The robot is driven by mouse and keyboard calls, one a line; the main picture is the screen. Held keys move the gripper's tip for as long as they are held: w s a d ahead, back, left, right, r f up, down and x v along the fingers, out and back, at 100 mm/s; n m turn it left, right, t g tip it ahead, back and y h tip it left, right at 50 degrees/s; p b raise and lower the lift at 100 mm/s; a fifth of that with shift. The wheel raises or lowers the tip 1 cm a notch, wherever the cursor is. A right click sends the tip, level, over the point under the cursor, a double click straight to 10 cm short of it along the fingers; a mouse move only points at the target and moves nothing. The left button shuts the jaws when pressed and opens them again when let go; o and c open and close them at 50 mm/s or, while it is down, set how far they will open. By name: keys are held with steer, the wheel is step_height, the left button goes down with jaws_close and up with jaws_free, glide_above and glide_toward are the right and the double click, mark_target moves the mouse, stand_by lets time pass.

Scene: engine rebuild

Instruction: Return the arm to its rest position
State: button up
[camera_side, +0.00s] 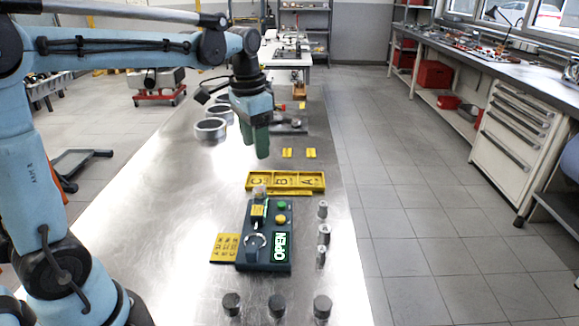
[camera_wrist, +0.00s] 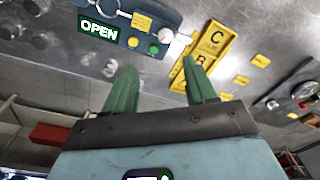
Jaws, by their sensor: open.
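My gripper (camera_side: 258,140) hangs over the steel table, above and beyond the yellow lettered tray. In the wrist view its two green fingers (camera_wrist: 155,88) stand apart with nothing between them, so it is open and empty. My blue arm reaches in from the left in the side view. No rest position is marked in the frames.
The yellow tray (camera_side: 318,181) marked C, B, A lies on the table (camera_side: 150,255). Nearer is a dark fixture (camera_side: 244,215) with an OPEN sign (camera_side: 279,248). Metal rings (camera_side: 211,128) lie left of my gripper. Several small cylinders (camera_side: 322,306) stand at the front and right.

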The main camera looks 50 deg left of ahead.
steer(key=s+d+f+n+t, duration=0.2)
steer(key=s+d+f+t, duration=0.2)
steer(key=s, duration=0.6)
steer(key=d+t, duration=0.2)
steer(key=d, duration=0.1)
steer(key=shift+f, duration=0.35)
